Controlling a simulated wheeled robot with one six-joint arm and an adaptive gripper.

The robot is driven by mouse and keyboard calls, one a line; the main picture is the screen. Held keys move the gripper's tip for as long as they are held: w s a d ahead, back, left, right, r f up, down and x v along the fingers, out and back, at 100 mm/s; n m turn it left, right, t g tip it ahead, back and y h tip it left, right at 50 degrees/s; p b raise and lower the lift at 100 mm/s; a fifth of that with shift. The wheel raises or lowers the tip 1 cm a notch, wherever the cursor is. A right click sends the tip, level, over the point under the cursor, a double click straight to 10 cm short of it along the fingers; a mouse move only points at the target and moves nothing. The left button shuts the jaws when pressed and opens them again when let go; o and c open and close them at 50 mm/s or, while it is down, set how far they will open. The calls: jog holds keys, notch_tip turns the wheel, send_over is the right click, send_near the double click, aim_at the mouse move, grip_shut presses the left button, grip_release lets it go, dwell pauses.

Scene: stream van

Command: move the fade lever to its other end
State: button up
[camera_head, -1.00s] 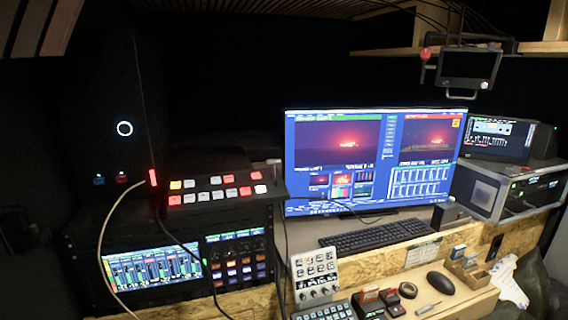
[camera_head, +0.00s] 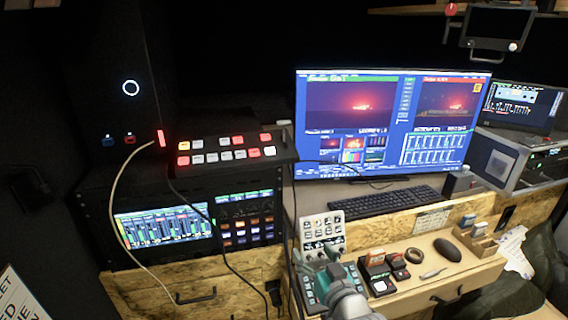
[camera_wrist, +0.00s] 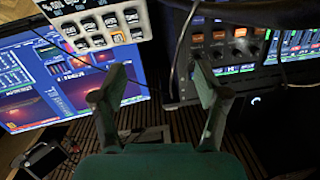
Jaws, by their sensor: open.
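I cannot clearly make out the fade lever in either view. A small control panel (camera_head: 309,291) with rows of buttons lies at the front of the desk, partly covered by my gripper. My gripper (camera_head: 318,259) reaches in from the bottom of the head view, over that panel. In the wrist view, my gripper (camera_wrist: 160,76) has its two fingers spread wide, with nothing held between them. A light-coloured button panel with knobs (camera_head: 324,236) stands just behind; a light panel with dark keys (camera_wrist: 98,25) shows at upper left in the wrist view.
A black switcher (camera_head: 235,158) with lit buttons sits on the rack at left, with cables hanging in front. A monitor (camera_head: 385,125) and keyboard (camera_head: 385,201) stand behind. Small boxes (camera_head: 377,272), a tape ring (camera_head: 413,255) and a mouse (camera_head: 447,249) crowd the desk right of my gripper.

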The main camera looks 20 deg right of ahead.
jog(key=w+r+n+y, duration=0.1)
jog(key=w+r, duration=0.6)
jog(key=r, duration=0.5)
jog(key=n+y, duration=0.1)
send_near(284, 128)
jog(key=shift+t, duration=0.3)
jog(key=w, duration=0.3)
jog(key=w+a, duration=0.1)
jog(key=w, duration=0.6)
jog(key=shift+a+f, duration=0.3)
jog(key=shift+a, duration=0.05)
grip_shut()
